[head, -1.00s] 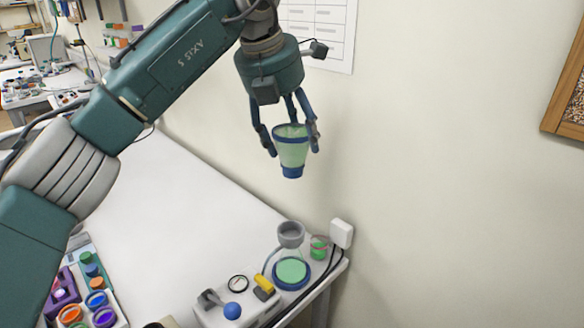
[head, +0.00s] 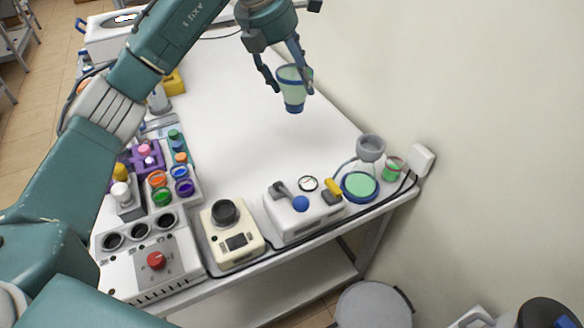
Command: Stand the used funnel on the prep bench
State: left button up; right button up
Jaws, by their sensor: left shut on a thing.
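My left gripper (head: 284,70) is at the top of the head view, shut on a tapered, see-through green funnel (head: 293,90) with a blue rim and a blue lower end. The funnel is upright, narrow end down, and appears held above the white prep bench (head: 235,120). Its lower end seems clear of the bench top. One finger covers part of the funnel's right side. My right gripper is not in view.
The bench middle is clear.

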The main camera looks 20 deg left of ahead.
pick_arm(q)
jog(key=f+p, duration=0.1)
jog(key=f, duration=0.5)
jog(key=f+p, duration=0.1)
jog(key=f, duration=0.6)
jog(key=f+p, duration=0.2)
jog(key=f, duration=0.5)
jog(key=shift+a, duration=0.25)
jog(key=shift+f, duration=0.35)
jog(key=o, duration=1.1)
jog(key=shift+o, duration=0.2)
jog(key=shift+r, duration=0.25)
jog(key=shift+s+a+r, duration=0.1)
jog(key=shift+r, duration=0.15)
jog(key=b+v, duration=0.2)
jog(key=v, duration=0.9)
jog(key=shift+r, duration=0.2)
jog(key=shift+s+f, duration=0.1)
